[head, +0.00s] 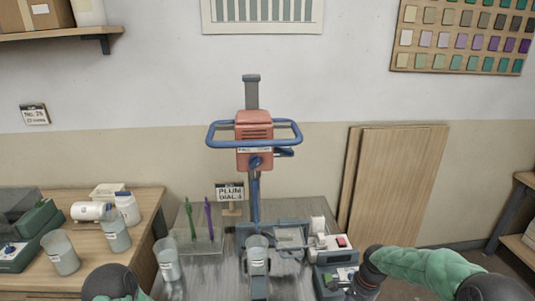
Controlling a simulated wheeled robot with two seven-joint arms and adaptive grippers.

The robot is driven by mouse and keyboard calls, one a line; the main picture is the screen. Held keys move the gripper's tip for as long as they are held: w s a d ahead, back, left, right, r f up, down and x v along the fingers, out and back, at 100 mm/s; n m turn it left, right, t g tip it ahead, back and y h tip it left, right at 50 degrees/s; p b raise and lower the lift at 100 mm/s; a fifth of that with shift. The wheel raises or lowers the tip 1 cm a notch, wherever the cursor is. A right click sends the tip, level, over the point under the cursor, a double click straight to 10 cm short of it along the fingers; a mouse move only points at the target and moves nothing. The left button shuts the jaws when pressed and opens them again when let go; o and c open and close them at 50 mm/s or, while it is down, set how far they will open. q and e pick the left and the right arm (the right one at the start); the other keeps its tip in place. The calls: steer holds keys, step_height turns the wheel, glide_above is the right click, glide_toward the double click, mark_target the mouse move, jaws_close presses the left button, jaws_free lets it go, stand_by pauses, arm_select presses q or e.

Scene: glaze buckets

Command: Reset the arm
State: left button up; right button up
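A mixer with a red-orange head (253,136) and a blue looped handle stands at the middle of the grey bench. Its blue shaft (255,195) points down over a clear labelled cup (257,252). My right arm (425,268), green, comes in from the right. Its dark wrist end (368,272) is beside the small grey-green device (335,280) right of the mixer; the fingers cannot be made out. My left arm (112,284) shows only as a dark and green part at the bottom edge, and its gripper is out of sight.
A sign reading PLUM DIAL 4 (230,193) stands behind a clear tray holding a green and a purple stick (208,215). Clear cups (60,252) and white jars (127,208) stand on the left wooden table. Wooden boards (400,185) lean on the wall at right.

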steer(key=s+a+f+n+y, duration=0.1)
steer(key=s+a+f+n, duration=0.2)
steer(key=s+a+f, duration=0.3)
steer(key=s+a+f+n+y, duration=0.1)
steer(key=s+a+f+n, duration=0.1)
steer(key=s+a+f, duration=0.5)
steer(key=s+a+f+n, duration=0.4)
steer(key=s+f, duration=0.3)
steer(key=s, duration=0.3)
steer(key=shift+s+a+f+n+y, duration=0.15)
steer(key=shift+f+n+y, duration=0.05)
steer(key=shift+n+y, duration=0.2)
